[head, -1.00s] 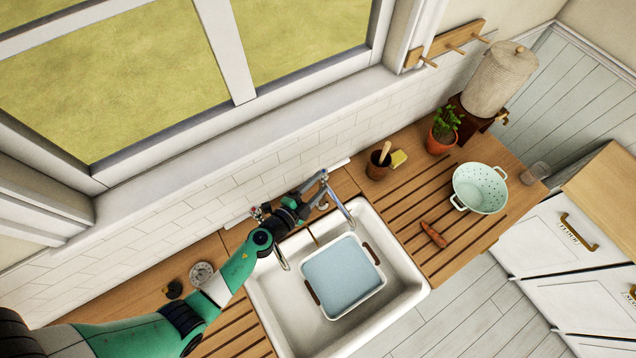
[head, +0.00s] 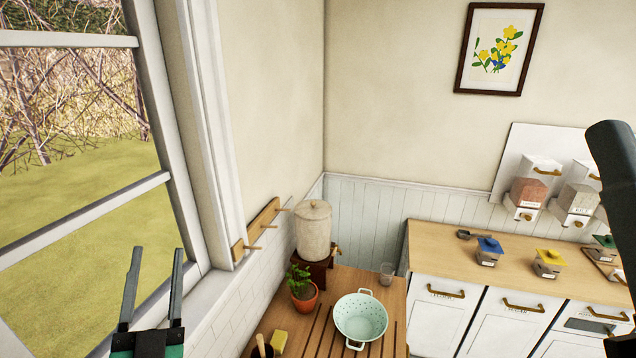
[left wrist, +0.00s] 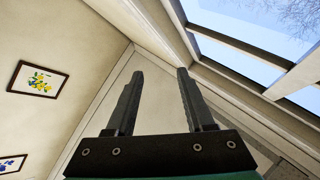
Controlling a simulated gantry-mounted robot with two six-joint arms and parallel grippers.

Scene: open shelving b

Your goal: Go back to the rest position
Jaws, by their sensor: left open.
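My left gripper (head: 153,290) stands at the lower left of the head view, fingers pointing up, in front of the window. Its two dark fingers are apart with nothing between them. In the left wrist view the same gripper (left wrist: 157,85) is open and empty, against bare wall and the window. A dark part of my own body shows at the right edge of the head view; no right gripper fingers can be made out.
A mint colander (head: 360,318), potted plant (head: 303,290), water crock (head: 313,230), glass (head: 387,273) and yellow sponge (head: 279,340) stand on the near counter. Coloured-lid jars (head: 488,250) stand on the right counter (head: 430,255). A peg rail (head: 262,228) juts from the wall beside the window (head: 80,190).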

